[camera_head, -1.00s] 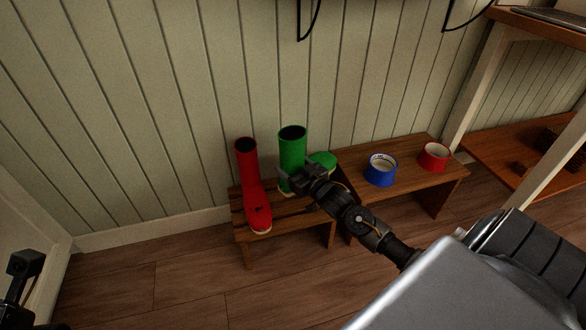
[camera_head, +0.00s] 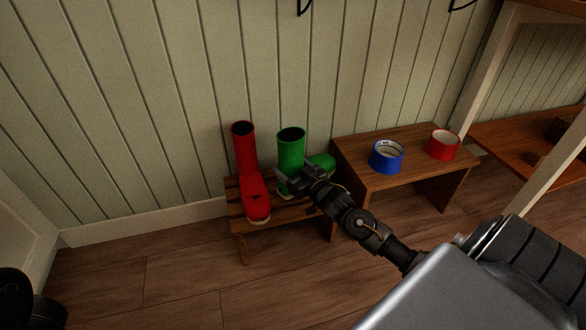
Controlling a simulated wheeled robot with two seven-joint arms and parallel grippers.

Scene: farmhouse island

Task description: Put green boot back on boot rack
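The green boot (camera_head: 290,148) stands upright on the slatted wooden boot rack (camera_head: 238,222), its toe pointing right. The red boot (camera_head: 252,184) stands upright to its left on the same rack, toe toward me. My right gripper (camera_head: 287,184) is at the front of the green boot's lower shaft, touching it or very close. Its fingers are small and partly hidden, so I cannot tell whether they are open or closed on the boot. A dark part of my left arm (camera_head: 30,300) shows at the lower left corner; its gripper fingers are out of view.
A wooden bench (camera_head: 400,178) adjoins the rack on the right, with a blue tape roll (camera_head: 386,167) and a red tape roll (camera_head: 443,155) on top. A panelled wall (camera_head: 150,120) stands close behind. The wooden floor (camera_head: 170,285) in front is clear.

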